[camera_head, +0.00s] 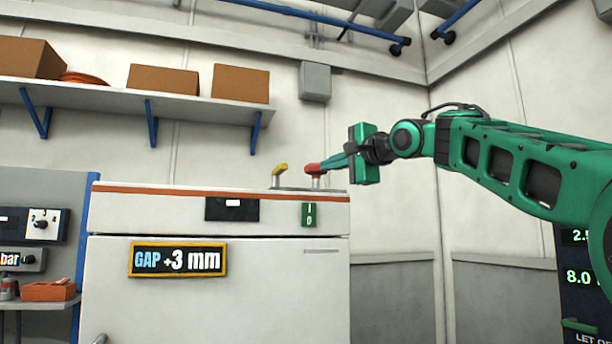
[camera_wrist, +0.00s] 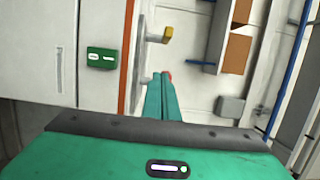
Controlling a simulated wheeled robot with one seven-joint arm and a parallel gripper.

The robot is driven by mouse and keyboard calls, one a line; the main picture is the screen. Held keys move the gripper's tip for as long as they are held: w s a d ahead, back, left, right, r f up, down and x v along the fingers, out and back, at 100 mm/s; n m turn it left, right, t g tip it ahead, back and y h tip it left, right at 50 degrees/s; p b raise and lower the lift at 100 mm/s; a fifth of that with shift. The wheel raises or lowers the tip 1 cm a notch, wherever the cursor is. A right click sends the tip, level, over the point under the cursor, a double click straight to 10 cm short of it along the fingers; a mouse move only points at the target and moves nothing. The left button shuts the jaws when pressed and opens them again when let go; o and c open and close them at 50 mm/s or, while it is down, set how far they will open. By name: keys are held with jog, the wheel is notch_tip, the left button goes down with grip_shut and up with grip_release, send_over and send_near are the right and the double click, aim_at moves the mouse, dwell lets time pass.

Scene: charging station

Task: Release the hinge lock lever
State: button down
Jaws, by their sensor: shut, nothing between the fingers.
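A red lever (camera_head: 315,169) and a yellow lever (camera_head: 279,169) stand on top of the white cabinet (camera_head: 160,205), the yellow one to the left. No label shows which is the hinge lock lever. My gripper (camera_head: 329,163) is shut and empty, coming in from the right with its tips at the red lever. In the wrist view the green fingers (camera_wrist: 162,80) lie together and hide most of the red lever (camera_wrist: 167,74). I cannot tell whether they touch it. The yellow lever (camera_wrist: 168,34) is beyond the tips, clear of them.
The cabinet front bears a "GAP +3 mm" sign (camera_head: 178,260) and a green switch (camera_head: 309,214). A wall shelf (camera_head: 130,98) with brown boxes (camera_head: 163,80) hangs behind and above. A grey wall box (camera_head: 315,82) is above the levers. A display panel (camera_head: 580,270) stands at right.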

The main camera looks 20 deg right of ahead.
jog(key=w+a, duration=0.6)
jog(key=w, duration=0.3)
jog(key=shift+w+a, duration=0.15)
jog(key=shift+w, duration=0.05)
jog(key=shift+s+h, duration=0.1)
jog(key=shift+h, duration=0.2)
